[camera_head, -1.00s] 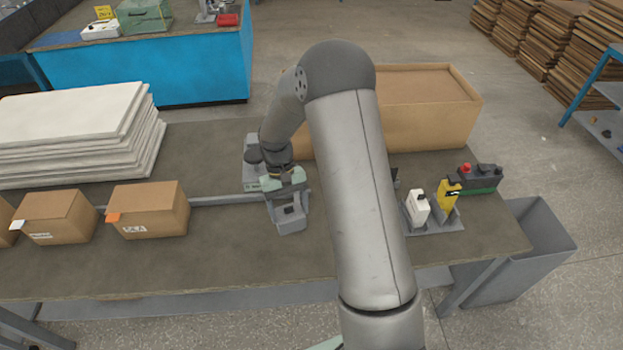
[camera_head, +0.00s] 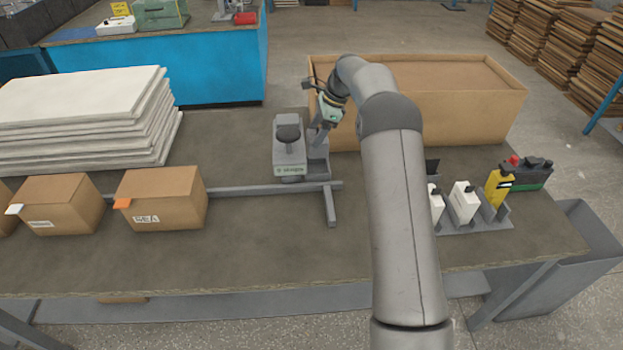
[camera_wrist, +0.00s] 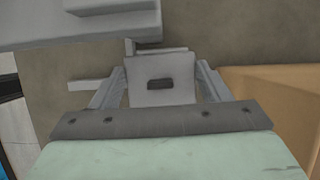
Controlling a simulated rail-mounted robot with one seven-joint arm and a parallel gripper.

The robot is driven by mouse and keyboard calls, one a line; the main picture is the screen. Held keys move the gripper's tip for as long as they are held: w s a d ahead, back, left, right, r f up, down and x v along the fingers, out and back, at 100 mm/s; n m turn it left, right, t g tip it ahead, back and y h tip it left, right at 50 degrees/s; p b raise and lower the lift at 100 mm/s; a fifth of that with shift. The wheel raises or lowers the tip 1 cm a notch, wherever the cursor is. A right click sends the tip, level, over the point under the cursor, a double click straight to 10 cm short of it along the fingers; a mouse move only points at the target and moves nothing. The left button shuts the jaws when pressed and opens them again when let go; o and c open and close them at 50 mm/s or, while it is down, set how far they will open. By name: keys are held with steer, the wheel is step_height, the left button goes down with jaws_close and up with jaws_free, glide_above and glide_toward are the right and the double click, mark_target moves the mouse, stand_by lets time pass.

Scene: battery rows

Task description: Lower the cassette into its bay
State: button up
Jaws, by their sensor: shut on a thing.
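My gripper (camera_head: 325,118) is beside the right side of a grey unit with a black knob (camera_head: 289,150), tilted in the head view. In the wrist view its two grey fingers (camera_wrist: 158,72) are shut on a light grey block with a dark slot (camera_wrist: 160,84), which I take for the cassette. In the head view a grey part (camera_head: 318,160) stands below the fingers, right against the unit; I cannot tell whether this is the cassette or its bay. The bay's opening and the cassette's lower end are hidden.
A large cardboard box (camera_head: 450,115) stands close behind my arm. White (camera_head: 464,203) and yellow (camera_head: 497,188) blocks stand in a grey rack at the right. A grey rail (camera_head: 265,190), cartons (camera_head: 162,200) and stacked white sheets (camera_head: 85,115) lie left. The front middle of the table is clear.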

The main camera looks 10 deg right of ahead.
mark_target(317, 156)
step_height(317, 156, down, 10)
steer(key=shift+w+r+p, duration=0.1)
steer(key=shift+r+p, duration=0.1)
steer(key=shift+p, duration=0.55)
steer(key=o, duration=1.1)
steer(key=shift+d+f, duration=0.1)
steer(key=shift+f, duration=0.05)
